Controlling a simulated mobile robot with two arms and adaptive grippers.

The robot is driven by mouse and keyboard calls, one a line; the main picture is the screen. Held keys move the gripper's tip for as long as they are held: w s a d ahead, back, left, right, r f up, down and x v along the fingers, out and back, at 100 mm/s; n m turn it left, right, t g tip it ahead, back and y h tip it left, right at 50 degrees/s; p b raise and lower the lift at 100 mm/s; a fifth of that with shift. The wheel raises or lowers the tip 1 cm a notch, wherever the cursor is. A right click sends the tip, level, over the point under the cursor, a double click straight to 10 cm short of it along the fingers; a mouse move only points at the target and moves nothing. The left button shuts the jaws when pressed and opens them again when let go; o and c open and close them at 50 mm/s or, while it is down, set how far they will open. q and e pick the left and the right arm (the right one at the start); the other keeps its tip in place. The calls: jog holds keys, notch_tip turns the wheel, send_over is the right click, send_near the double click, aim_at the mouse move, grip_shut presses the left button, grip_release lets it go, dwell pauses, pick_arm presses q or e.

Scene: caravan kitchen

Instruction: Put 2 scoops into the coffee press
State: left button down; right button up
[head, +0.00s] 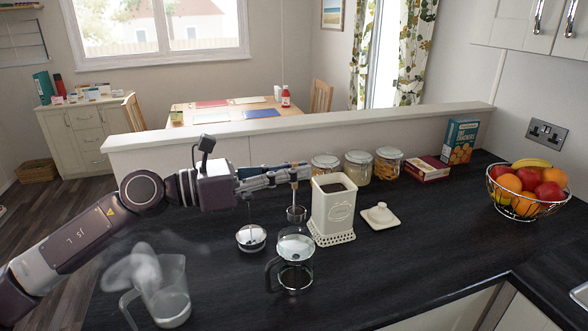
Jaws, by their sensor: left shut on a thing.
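My left gripper (300,172) is shut on the handle of a scoop, whose metal bowl (296,213) hangs below it. The bowl appears just behind and above the coffee press (295,273) and left of the canister. I cannot tell whether the bowl holds coffee. The coffee press is a glass jug with a dark handle on its left, standing open on the dark counter. Its plunger lid (251,237) is apart, to the left. The cream canister (333,213) is open and shows dark ground coffee (334,187). My right gripper is not in view.
The canister's white lid (380,215) lies to its right. A steaming clear jug (170,300) stands at the front left. Several glass jars (358,168), boxes (460,140) and a wire fruit bowl (528,205) stand behind and right. The counter's front right is clear.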

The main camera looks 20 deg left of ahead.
pick_arm(q)
jog(key=shift+w+a+f+n+p, duration=0.15)
jog(key=shift+w+n+p, duration=0.2)
jog(key=shift+n+p, duration=0.2)
jog(key=n+p, duration=0.1)
jog(key=w+f+n+p, duration=0.1)
jog(key=p, duration=0.1)
jog(key=shift+w+a, duration=0.2)
jog(key=shift+a, duration=0.15)
jog(key=w+a+f+n+g+p, duration=0.2)
jog(key=w+f+n+p, duration=0.4)
jog(key=f+n, duration=0.4)
jog(key=shift+w+a+n+g+p, duration=0.2)
jog(key=shift+a+n+g+p, duration=0.2)
jog(key=shift+g, duration=0.5)
dwell(0.6)
